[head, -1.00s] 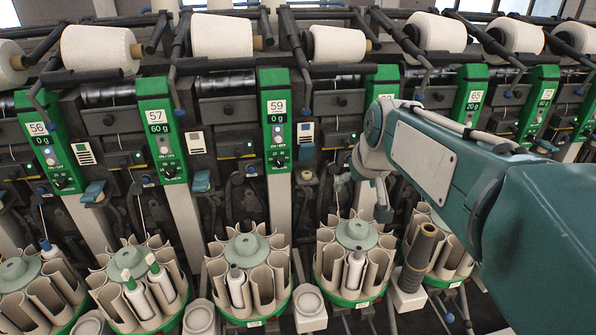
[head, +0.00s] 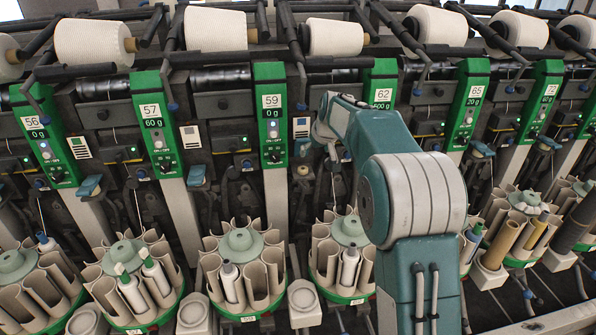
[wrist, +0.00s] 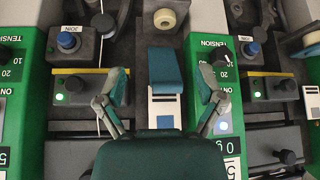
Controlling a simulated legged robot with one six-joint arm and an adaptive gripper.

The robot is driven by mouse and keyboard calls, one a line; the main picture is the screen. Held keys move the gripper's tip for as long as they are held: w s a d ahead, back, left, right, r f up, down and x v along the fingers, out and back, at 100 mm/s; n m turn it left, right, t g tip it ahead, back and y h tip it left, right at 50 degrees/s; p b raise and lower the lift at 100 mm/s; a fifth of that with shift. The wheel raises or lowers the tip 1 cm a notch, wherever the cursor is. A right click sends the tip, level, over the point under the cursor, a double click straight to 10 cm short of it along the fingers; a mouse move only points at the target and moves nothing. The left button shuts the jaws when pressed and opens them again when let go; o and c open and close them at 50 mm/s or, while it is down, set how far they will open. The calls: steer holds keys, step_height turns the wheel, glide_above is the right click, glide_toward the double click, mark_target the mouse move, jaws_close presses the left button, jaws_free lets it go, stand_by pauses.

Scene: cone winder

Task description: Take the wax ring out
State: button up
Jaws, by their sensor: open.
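The wax ring (wrist: 165,18) is a small cream ring at the top of the wrist view, on a dark bracket. In the head view a cream piece (head: 303,171) low between the 59 and 62 panels looks like the same ring. Next to it in the wrist view is a blue lever (wrist: 164,70) with a white label below it. My gripper (wrist: 167,82) is open and empty, one finger on each side of the lever. The ring lies beyond the fingertips, apart from them. In the head view my gripper (head: 327,150) is small and partly hidden.
Green panels 59 (head: 271,117) and 62 (head: 382,95) flank my gripper. Bobbin carousels (head: 244,262) stand below, and white cones (head: 335,37) sit above. Blue JOIN buttons (wrist: 67,40) stick out beside the fingers.

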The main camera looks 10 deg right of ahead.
mark_target(303, 169)
steer(key=x, duration=1.1)
steer(key=shift+w+a+f, duration=0.25)
steer(key=shift+a, duration=0.15)
steer(key=c, duration=0.8)
